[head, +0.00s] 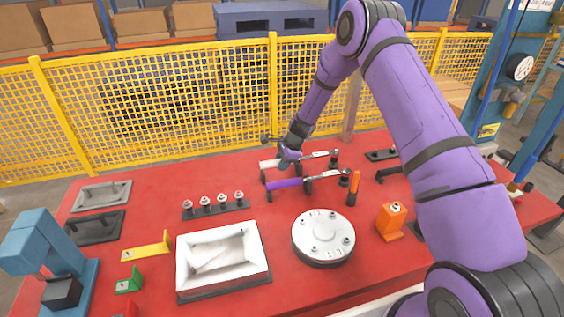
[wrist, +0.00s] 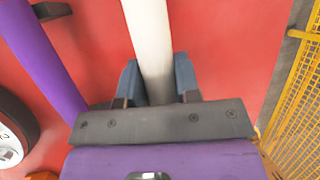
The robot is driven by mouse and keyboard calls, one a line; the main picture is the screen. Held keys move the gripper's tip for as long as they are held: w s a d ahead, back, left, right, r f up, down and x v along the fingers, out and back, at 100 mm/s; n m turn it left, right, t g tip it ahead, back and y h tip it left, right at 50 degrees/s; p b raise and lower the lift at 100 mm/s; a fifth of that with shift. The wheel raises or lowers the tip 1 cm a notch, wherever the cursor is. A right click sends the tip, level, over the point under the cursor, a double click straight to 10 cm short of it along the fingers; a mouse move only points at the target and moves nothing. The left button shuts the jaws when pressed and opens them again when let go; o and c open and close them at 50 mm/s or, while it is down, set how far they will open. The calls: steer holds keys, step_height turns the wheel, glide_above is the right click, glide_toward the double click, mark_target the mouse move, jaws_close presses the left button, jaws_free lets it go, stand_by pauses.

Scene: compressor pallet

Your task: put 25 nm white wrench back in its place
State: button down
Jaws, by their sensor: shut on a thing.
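The white wrench (head: 268,164) is at the back middle of the red table, its white handle toward the left and its metal end toward the right. My gripper (head: 290,160) comes down on it from above and is shut around the handle. In the wrist view the white handle (wrist: 150,40) runs between the two blue-grey fingers (wrist: 158,80). The wrench lies close to dark rack supports (head: 333,160); I cannot tell whether it rests on them. The purple wrench (head: 285,184) lies in front, roughly parallel, and also shows in the wrist view (wrist: 45,55).
A round white flange (head: 323,232), a white tray (head: 181,252), an orange-handled tool (head: 354,188) and an orange block (head: 392,219) stand nearer. A row of fittings (head: 215,208) is at the left. A yellow mesh fence (head: 190,100) stands behind the table.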

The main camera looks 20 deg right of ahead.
steer(key=shift+f, duration=0.75)
steer(key=c, duration=0.8)
jaws_free()
steer(key=shift+o, duration=0.2)
steer(key=v, duration=1)
steer(key=shift+r, duration=0.4)
steer(key=shift+d+r, duration=0.1)
steer(key=s+r+n, duration=0.3)
steer(key=s+r, duration=0.3)
steer(key=r, duration=0.3)
steer(key=s+r+n+t+h, duration=0.1)
steer(key=s+r+n, duration=0.3)
steer(key=r, duration=0.5)
steer(key=s+r+n, duration=0.2)
steer(key=s+r, duration=0.5)
steer(key=r, duration=0.2)
steer(key=s+d+r+n+h, duration=0.1)
steer(key=s+r+n, duration=0.1)
steer(key=s, duration=0.8)
steer(key=s+d+r+n+t+h, duration=0.1)
steer(key=s+r+n, duration=0.2)
steer(key=s, duration=0.6)
steer(key=s+d+r+n+t+h, duration=0.1)
steer(key=s+r+n, duration=0.2)
steer(key=s, duration=0.7)
steer(key=shift+s+d+n, duration=0.2)
steer(key=shift+s+n, duration=0.1)
